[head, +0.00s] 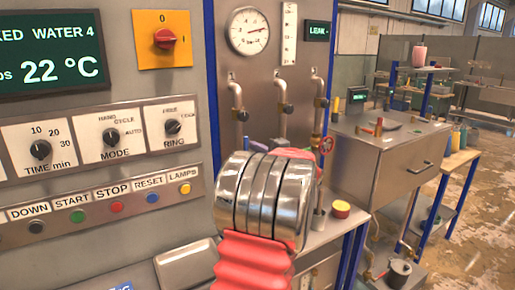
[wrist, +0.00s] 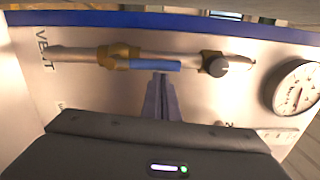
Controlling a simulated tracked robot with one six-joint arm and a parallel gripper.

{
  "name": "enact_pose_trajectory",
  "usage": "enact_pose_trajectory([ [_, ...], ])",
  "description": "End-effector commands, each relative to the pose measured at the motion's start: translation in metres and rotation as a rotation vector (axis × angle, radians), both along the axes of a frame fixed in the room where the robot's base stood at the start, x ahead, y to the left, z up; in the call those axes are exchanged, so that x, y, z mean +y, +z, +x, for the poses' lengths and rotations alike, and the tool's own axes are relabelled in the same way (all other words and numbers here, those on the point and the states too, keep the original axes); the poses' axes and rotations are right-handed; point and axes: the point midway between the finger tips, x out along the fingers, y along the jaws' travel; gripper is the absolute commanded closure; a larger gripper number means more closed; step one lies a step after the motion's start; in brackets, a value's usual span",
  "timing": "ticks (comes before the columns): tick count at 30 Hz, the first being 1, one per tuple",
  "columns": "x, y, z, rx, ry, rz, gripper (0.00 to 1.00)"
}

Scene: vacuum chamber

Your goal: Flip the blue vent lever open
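The blue vent lever (wrist: 155,66) shows in the wrist view, at a brass valve body (wrist: 119,57) on a pipe (wrist: 80,55). The lever lies along the pipe, which runs across the picture. The word VENT (wrist: 45,48) is on the panel to the left. My gripper (wrist: 161,76) points at the lever from below in the picture. Its fingers look close together, with nothing visible between them. Their tips are right by the lever's lower edge; I cannot tell if they touch it. In the head view my arm hides the lever and my gripper.
A steel cabinet (head: 385,165) stands beyond.

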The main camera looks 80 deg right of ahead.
Motion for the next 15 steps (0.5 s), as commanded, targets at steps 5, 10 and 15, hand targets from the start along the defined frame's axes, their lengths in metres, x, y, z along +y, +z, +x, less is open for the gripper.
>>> enact_pose_trajectory([
  [5, -0.004, 0.0, -0.001, -0.001, 0.01, -0.002, 1.0],
  [10, -0.013, -0.001, -0.01, 0.0, 0.009, -0.001, 1.0],
  [15, -0.015, -0.001, -0.019, -0.001, 0.012, 0.0, 1.0],
])
